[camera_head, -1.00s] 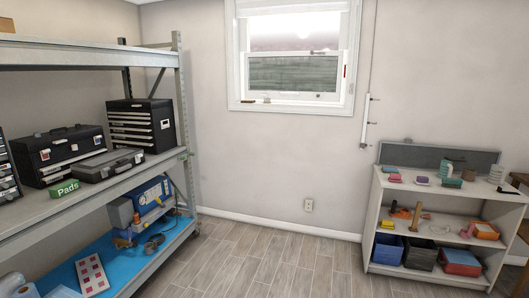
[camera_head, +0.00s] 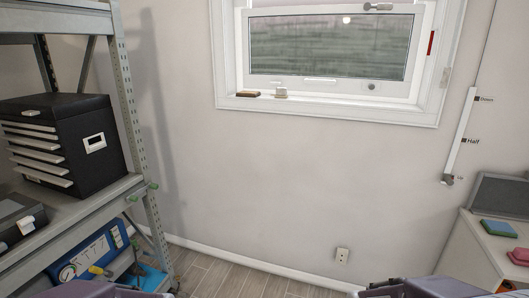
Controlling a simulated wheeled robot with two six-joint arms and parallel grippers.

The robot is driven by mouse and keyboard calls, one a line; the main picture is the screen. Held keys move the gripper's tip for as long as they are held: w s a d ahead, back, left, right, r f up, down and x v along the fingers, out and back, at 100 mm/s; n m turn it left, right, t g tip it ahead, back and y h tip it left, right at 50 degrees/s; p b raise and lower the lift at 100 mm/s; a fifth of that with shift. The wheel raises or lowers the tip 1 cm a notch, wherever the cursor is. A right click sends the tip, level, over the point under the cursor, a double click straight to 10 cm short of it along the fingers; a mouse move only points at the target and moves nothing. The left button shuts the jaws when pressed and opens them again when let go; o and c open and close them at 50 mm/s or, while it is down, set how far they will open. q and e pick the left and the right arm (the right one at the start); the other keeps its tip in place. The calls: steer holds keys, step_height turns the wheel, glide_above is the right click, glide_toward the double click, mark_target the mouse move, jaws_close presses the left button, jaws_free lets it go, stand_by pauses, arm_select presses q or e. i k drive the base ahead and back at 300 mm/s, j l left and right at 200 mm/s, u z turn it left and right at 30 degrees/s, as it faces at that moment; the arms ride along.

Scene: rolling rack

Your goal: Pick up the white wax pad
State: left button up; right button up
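A small whitish block (camera_head: 281,93) sits on the window sill, left of the sill's middle. It may be the white wax pad; it is too small to be sure. A brown, flat block (camera_head: 248,94) lies just left of it, apart from it. Purple-grey parts of my two arms show at the bottom edge, at left and right, well below the sill. My gripper fingers do not show.
A metal shelf rack (camera_head: 133,118) with a black drawer box (camera_head: 62,142) stands at left. A low white cabinet (camera_head: 470,257) at right bears a green pad (camera_head: 499,229) and a pink pad (camera_head: 519,256). The floor (camera_head: 235,280) between them looks clear.

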mark_target(280, 91)
steer(key=i, duration=1.25)
steer(key=i+l+u, duration=0.1)
steer(key=i, duration=1.2)
